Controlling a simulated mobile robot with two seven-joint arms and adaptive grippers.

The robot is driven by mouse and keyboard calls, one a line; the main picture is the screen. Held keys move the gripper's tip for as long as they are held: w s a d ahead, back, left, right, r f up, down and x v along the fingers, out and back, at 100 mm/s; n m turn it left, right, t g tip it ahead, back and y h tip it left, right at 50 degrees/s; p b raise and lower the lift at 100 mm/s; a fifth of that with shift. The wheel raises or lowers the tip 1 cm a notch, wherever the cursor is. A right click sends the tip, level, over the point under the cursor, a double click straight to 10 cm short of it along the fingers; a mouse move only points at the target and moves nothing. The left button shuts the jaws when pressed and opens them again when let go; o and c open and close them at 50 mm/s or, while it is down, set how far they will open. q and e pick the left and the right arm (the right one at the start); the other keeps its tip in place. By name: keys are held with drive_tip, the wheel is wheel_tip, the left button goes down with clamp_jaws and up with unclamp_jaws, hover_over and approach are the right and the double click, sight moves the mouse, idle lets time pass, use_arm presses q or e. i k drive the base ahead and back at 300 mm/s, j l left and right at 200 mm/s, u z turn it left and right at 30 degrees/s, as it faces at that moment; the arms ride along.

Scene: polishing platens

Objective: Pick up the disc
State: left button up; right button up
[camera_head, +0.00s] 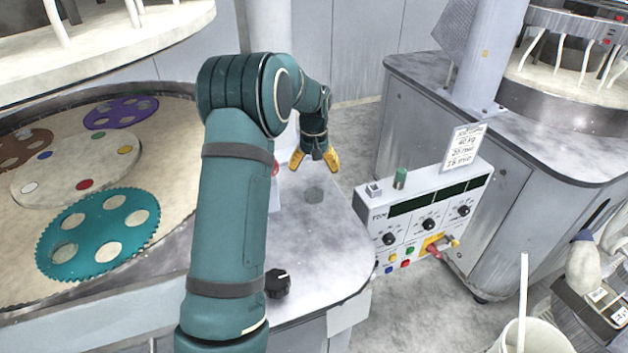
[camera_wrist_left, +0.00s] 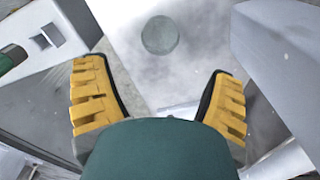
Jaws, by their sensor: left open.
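A small grey translucent disc (camera_head: 314,195) lies flat on the grey worktop (camera_head: 325,240) beside the polishing machine. It also shows in the left wrist view as a round grey-green disc (camera_wrist_left: 160,35) at the top middle. My left gripper (camera_head: 315,165) has yellow fingers spread apart and hangs above and just behind the disc in the head view. In the left wrist view the left gripper (camera_wrist_left: 158,95) is open and empty, with the disc beyond its fingers. The disc is apart from both fingers. My right gripper is not in view.
A control box (camera_head: 425,215) with knobs and buttons stands right of the worktop. A black knob (camera_head: 278,284) sits near the worktop's front. A large platen with a teal carrier (camera_head: 75,225) is at left. A white bucket (camera_head: 535,335) is at lower right.

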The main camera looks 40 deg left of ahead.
sight(64, 250)
drive_tip(key=k+l, duration=0.75)
drive_tip(key=l, duration=0.2)
